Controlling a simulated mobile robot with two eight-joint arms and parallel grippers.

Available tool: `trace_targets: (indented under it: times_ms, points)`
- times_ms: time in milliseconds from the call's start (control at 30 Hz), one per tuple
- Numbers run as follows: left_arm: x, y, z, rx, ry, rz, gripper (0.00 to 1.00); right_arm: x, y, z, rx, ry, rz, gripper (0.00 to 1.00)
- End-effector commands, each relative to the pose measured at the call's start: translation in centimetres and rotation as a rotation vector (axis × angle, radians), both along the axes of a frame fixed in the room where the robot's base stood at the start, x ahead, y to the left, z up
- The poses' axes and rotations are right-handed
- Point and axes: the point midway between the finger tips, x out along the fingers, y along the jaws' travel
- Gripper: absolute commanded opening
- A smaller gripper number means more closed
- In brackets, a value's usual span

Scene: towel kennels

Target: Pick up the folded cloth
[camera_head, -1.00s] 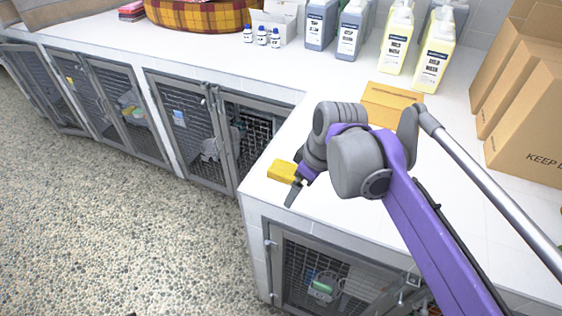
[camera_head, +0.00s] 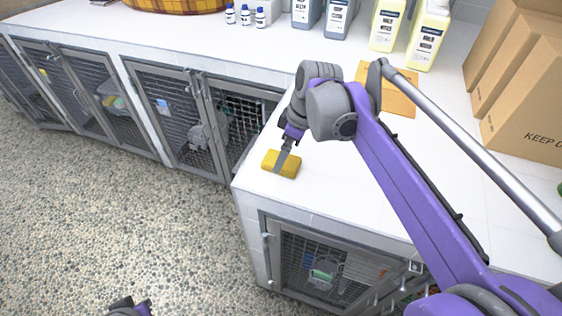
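The folded cloth (camera_head: 270,160) is a small yellow block-shaped bundle lying on the white counter (camera_head: 330,190), close to its near left corner. My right gripper (camera_head: 281,166) points down at the cloth from above. One grey finger crosses in front of the cloth's middle, with yellow showing on both sides of it. The other finger is hidden, so I cannot tell whether the gripper is open or shut on the cloth. Part of my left gripper (camera_head: 128,306) shows at the bottom edge, away from the counter; its fingers cannot be made out.
A flat tan item (camera_head: 390,98) lies behind my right arm. Cardboard boxes (camera_head: 530,100) stand at the right, and detergent bottles (camera_head: 420,40) at the back. Wire-door kennels (camera_head: 180,120) sit below the counter. Counter space left of the cloth is narrow, ending at the edge.

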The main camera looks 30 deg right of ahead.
Motion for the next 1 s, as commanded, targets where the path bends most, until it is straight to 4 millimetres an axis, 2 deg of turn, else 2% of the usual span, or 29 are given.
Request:
trace_targets:
  times_ms: [100, 200, 467, 900, 933, 967, 1000]
  points:
    - [0.0, 0.0, -0.1, 0.000, 0.000, 0.000, 0.00, 0.4, 0.2, -1.9, 0.000, 0.000, 0.001, 1.00]
    - [-0.1, 0.0, -0.1, 0.000, 0.001, 0.000, 0.00, 0.6, 0.4, -2.8, 0.000, 0.000, 0.001, 1.00]
    - [-0.1, 0.0, -0.1, 0.000, 0.001, 0.000, 0.00, 0.6, 0.4, -3.1, -0.001, -0.001, 0.000, 1.00]
    - [-0.1, 0.0, -0.1, 0.000, 0.001, 0.000, 0.00, 0.6, 0.4, -3.0, -0.001, -0.001, 0.000, 0.23]
    - [-0.1, 0.0, -0.1, 0.000, 0.001, 0.000, 0.00, 0.6, 0.4, -3.0, -0.001, -0.001, 0.000, 0.23]
    - [-0.1, 0.0, -0.1, 0.000, 0.001, 0.000, 0.00, 0.6, 0.4, -3.0, -0.001, -0.001, 0.000, 0.14]
    - [-0.1, 0.0, -0.1, 0.000, 0.001, 0.000, 0.00, 0.6, 0.4, -3.0, -0.001, -0.001, 0.000, 0.14]
